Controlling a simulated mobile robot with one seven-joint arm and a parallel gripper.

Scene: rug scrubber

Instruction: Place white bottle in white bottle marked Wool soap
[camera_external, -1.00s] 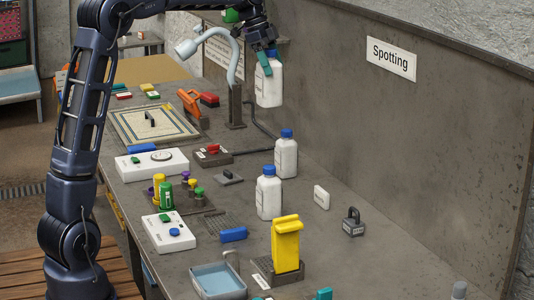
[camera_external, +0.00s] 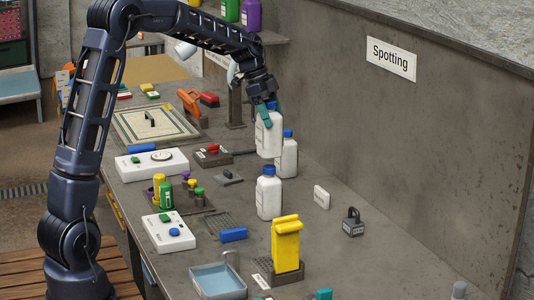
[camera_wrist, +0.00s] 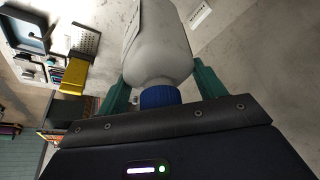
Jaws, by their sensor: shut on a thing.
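My gripper (camera_external: 268,108) is shut on a white bottle (camera_external: 268,136) with a blue cap, held by its upper end above the bench. The held bottle also fills the middle of the wrist view (camera_wrist: 157,50), its blue cap between the teal fingers. A second white bottle (camera_external: 288,160) with a blue cap stands on the bench just behind and right of the held one, partly hidden by it. A third white bottle (camera_external: 268,198) with a blue cap stands nearer the camera. The labels are too small to read, so I cannot tell which is marked Wool soap.
A yellow container (camera_external: 286,243) stands in a dark holder at the front. A padlock-shaped weight (camera_external: 353,222) and a small white block (camera_external: 321,197) lie to the right. The bench's right side is mostly clear.

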